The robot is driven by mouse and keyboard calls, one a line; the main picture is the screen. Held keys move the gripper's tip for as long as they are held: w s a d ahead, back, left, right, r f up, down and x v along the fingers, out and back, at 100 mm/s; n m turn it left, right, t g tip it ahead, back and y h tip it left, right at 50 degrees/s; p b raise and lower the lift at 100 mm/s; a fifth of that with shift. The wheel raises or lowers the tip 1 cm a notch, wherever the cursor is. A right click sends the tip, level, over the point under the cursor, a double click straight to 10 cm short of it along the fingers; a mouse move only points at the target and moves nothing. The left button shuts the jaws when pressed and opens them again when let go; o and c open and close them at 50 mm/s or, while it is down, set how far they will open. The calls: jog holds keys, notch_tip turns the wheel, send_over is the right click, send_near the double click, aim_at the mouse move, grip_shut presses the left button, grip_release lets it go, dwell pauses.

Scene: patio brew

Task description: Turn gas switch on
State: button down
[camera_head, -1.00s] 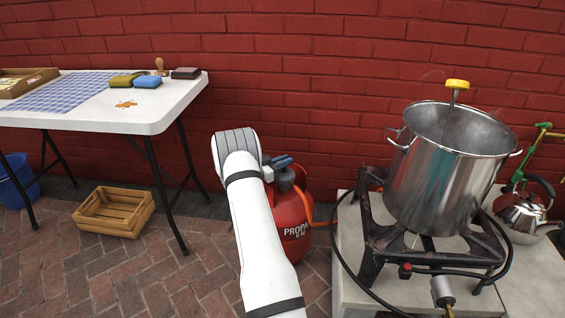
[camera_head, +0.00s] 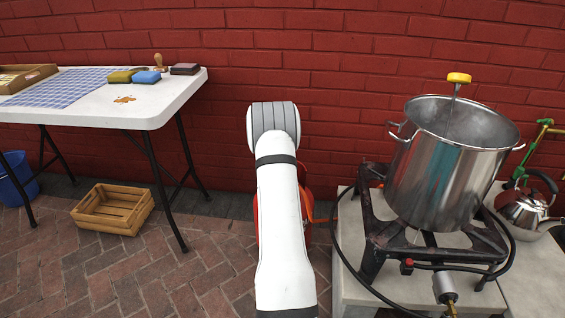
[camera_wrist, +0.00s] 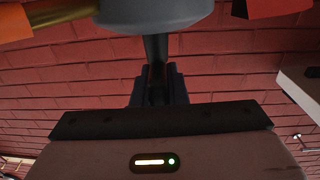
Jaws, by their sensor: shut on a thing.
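In the wrist view, my gripper (camera_wrist: 156,88) is shut on a dark lever (camera_wrist: 155,48), the apparent gas switch. The lever extends from a rounded grey regulator body (camera_wrist: 155,12) at the top. A brass fitting (camera_wrist: 62,10) joins its left side. In the head view, my arm hides my gripper, the regulator and most of the red propane tank (camera_head: 308,236); only slivers of the tank show beside the arm. The lever's on or off setting cannot be told.
The burner stand (camera_head: 375,240) bears a steel pot (camera_head: 440,180) at right, with a black hose around it. A kettle (camera_head: 522,210) stands farther right. A white table (camera_head: 165,105) and wooden crate (camera_head: 112,210) are at left. The brick wall (camera_head: 330,90) is close behind.

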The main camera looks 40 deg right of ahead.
jog(key=n+t+y+b, duration=0.2)
jog(key=n+t+y, duration=0.1)
jog(key=n+t+y+b, duration=0.1)
jog(key=y, duration=0.1)
jog(key=shift+s+d+t, duration=0.15)
jog(key=shift+d+t, duration=0.15)
jog(key=shift+t, duration=0.1)
jog(key=shift+r+n+t+y+b, duration=0.15)
jog(key=shift+n+t+y, duration=0.4)
jog(key=shift+n+y, duration=0.65)
jog(key=shift+r+n+t+y+b, duration=0.15)
jog(key=shift+n+t+y, duration=0.6)
jog(key=shift+y, duration=0.75)
jog(key=shift+w+a+n+y, duration=0.1)
jog(key=shift+w+n+y, duration=0.1)
jog(key=shift+n+y, duration=0.1)
jog(key=c, duration=1.4)
grip_release()
jog(key=shift+f, duration=0.2)
jog(key=shift+c, duration=0.2)
jog(key=shift+a, duration=0.1)
jog(key=shift+s, duration=0.1)
jog(key=p+v, duration=0.2)
jog(key=v, duration=0.5)
jog(key=shift+s, duration=0.35)
